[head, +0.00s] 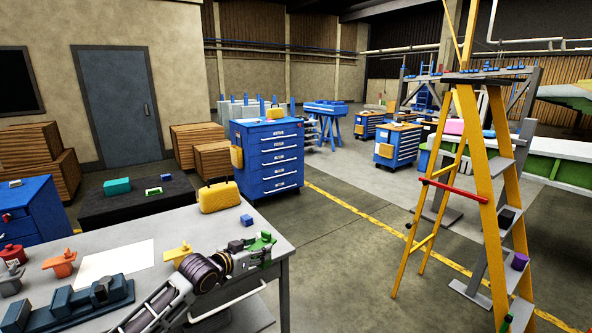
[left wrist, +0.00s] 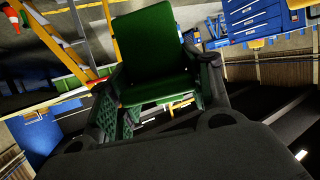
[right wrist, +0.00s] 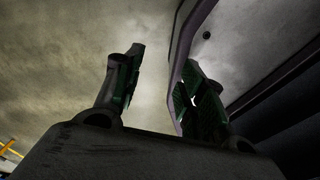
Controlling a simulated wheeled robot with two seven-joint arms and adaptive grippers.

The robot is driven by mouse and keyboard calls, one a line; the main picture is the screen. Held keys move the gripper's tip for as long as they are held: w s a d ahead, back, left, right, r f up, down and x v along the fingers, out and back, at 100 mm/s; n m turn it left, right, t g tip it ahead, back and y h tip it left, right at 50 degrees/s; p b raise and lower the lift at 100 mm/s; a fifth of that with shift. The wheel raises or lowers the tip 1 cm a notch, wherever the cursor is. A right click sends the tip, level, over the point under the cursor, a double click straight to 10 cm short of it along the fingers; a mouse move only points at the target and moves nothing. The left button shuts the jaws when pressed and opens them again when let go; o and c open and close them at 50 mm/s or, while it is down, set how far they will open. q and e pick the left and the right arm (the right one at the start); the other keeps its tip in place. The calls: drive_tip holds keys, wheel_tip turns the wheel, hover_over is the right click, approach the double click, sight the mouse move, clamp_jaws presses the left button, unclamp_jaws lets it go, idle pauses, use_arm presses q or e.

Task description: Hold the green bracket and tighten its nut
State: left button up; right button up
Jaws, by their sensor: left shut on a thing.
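The green bracket (head: 266,240) is at the right end of the grey workbench in the head view. My left gripper (head: 250,258) is shut on it. In the left wrist view, the bracket (left wrist: 155,45) stands up between the two dark fingers, with its broad green plate toward the camera. I cannot make out the nut; it may be hidden or too small. My right gripper is outside the head view. In the right wrist view, the right gripper (right wrist: 163,58) is open, with an empty gap between its green-padded fingers and a plain beige surface behind.
A yellow stepladder (head: 480,170) stands at the right. The floor between bench and ladder is clear.

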sight(267, 234)
use_arm(q)
drive_tip(key=shift+n+y, duration=0.3)
drive_tip(key=shift+n, duration=0.1)
drive_tip(key=r, duration=0.1)
drive_tip(key=s+r, duration=0.1)
drive_tip(key=r, duration=0.3)
drive_tip(key=shift+s+d+r, duration=0.2)
drive_tip(key=shift+d, duration=0.15)
drive_tip(key=shift+s+a+r+n+t+y, duration=0.15)
drive_tip(key=shift+s+a+r+n+y, duration=0.1)
drive_tip(key=shift+s+r, duration=0.35)
drive_tip(key=shift+s+a+r+n+t+y, duration=0.15)
drive_tip(key=shift+s+a+r+n+y, duration=0.2)
drive_tip(key=shift+r, duration=0.3)
drive_tip(key=s+a+f+n+t+y, duration=0.1)
drive_tip(key=s+a+f+n+y, duration=0.25)
drive_tip(key=s+a+f, duration=0.55)
drive_tip(key=s+f+y, duration=0.1)
drive_tip(key=s+f, duration=0.7)
drive_tip(key=f, duration=0.5)
drive_tip(key=shift+s+f+n+y, duration=0.25)
drive_tip(key=shift+f+n+y, duration=0.05)
drive_tip(key=shift+n+y, duration=0.05)
use_arm(e)
drive_tip(key=shift+s+d, duration=0.15)
drive_tip(key=shift+s, duration=0.4)
drive_tip(key=shift+s+d, duration=0.15)
drive_tip(key=shift+s, duration=0.35)
drive_tip(key=shift+w, duration=0.15)
